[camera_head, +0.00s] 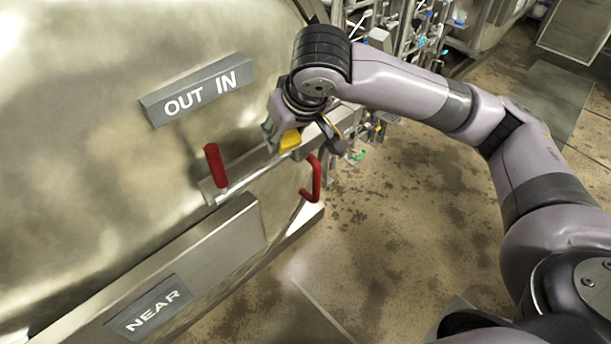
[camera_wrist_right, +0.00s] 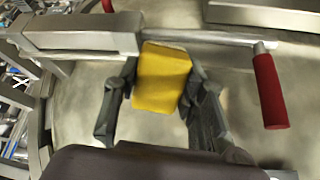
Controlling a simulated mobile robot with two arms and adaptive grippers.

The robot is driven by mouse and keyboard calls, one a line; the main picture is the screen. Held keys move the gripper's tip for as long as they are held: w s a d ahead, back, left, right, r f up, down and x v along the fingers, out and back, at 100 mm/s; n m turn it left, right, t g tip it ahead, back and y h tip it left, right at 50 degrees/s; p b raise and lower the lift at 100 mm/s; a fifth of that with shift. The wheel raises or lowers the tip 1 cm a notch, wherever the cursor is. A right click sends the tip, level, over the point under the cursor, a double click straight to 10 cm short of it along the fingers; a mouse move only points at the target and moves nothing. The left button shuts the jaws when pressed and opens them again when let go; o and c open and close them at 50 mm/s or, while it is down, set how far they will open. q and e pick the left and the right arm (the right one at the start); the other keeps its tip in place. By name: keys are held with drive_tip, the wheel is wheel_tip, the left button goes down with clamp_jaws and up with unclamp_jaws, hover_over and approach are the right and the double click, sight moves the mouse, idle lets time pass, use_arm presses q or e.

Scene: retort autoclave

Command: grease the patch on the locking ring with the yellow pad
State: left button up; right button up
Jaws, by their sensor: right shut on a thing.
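My right gripper (camera_head: 283,137) is shut on the yellow pad (camera_head: 290,140), beside the large metal vessel (camera_head: 90,90) and near a metal bar. In the right wrist view the pad (camera_wrist_right: 162,78) sits between the two dark fingers of the gripper (camera_wrist_right: 158,98), its far end close to a metal bar (camera_wrist_right: 80,42). I cannot tell whether the pad touches metal. I cannot make out a distinct patch, or which part is the locking ring. My left gripper is not in view.
Red handles stand left (camera_head: 215,165) and right (camera_head: 312,180) of the metal bar (camera_head: 240,172). Pipework (camera_head: 415,35) stands behind my right arm. The stained floor (camera_head: 410,220) is clear.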

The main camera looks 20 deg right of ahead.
drive_tip(key=w+d+r+n+t+y, duration=0.15)
drive_tip(key=w+r+t, duration=0.25)
drive_tip(key=r, duration=0.6)
drive_tip(key=w+d+r+t+y, duration=0.2)
drive_tip(key=w+r+t, duration=0.15)
drive_tip(key=r, duration=0.75)
drive_tip(key=w+d+r+n+t+y, duration=0.15)
drive_tip(key=w+r+t, duration=0.25)
drive_tip(key=r, duration=0.6)
drive_tip(key=shift+g+y, duration=0.25)
drive_tip(key=shift+y, duration=0.05)
drive_tip(key=shift+p+x, duration=0.45)
drive_tip(key=shift+x, duration=2.5)
drive_tip(key=shift+f, duration=0.1)
drive_tip(key=shift+p+x, duration=0.6)
drive_tip(key=shift+x, duration=0.35)
drive_tip(key=shift+s+a+r+p, duration=1.7)
drive_tip(key=shift+a+r, duration=0.95)
drive_tip(key=shift+a, duration=2.4)
drive_tip(key=w+d+f, duration=0.3)
drive_tip(key=d+f, duration=0.2)
drive_tip(key=d, duration=0.5)
drive_tip(key=shift+w+d+f, duration=0.2)
drive_tip(key=shift+w+d, duration=0.05)
